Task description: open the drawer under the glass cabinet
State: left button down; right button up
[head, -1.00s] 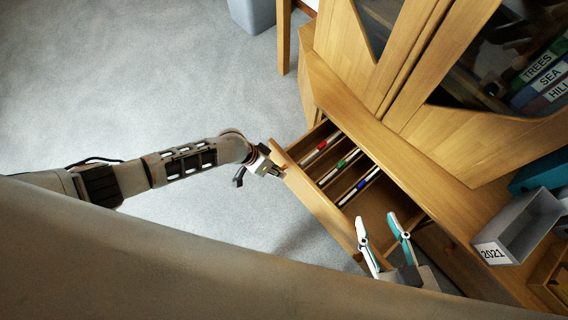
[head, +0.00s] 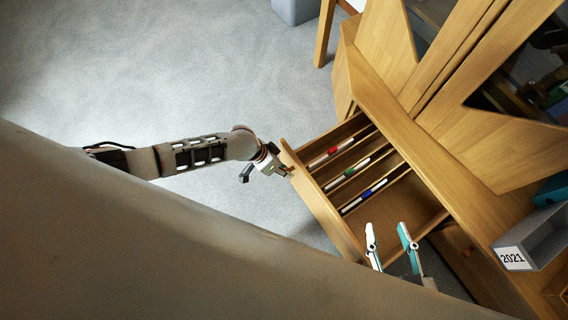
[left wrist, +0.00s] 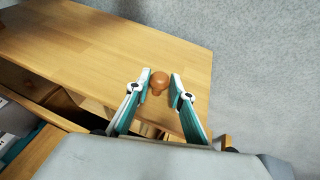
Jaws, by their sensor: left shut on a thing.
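The wooden drawer (head: 318,207) under the glass cabinet (head: 395,58) stands well out, its inside showing. My left gripper (head: 268,170) is at the left part of the drawer front. In the left wrist view, my left gripper (left wrist: 161,75) has its teal fingers on both sides of a round brown knob (left wrist: 159,82) and is shut on it. The head view hides this knob. My right gripper (head: 388,236) is open and empty, its fingers upright in view over the drawer's right end.
Markers with red (head: 332,151), green (head: 348,172) and blue (head: 366,191) bands lie in the drawer's compartments. A grey box labelled 2021 (head: 530,245) stands on the cabinet ledge at right. Grey carpet (head: 200,70) is clear at left; a grey-blue bin (head: 295,10) is at the top.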

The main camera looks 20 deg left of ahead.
pick_arm(q)
jog(key=shift+s+f, duration=0.15)
jog(key=c, duration=1.8)
grip_release()
jog(key=shift+o, duration=0.2)
jog(key=v, duration=1.2)
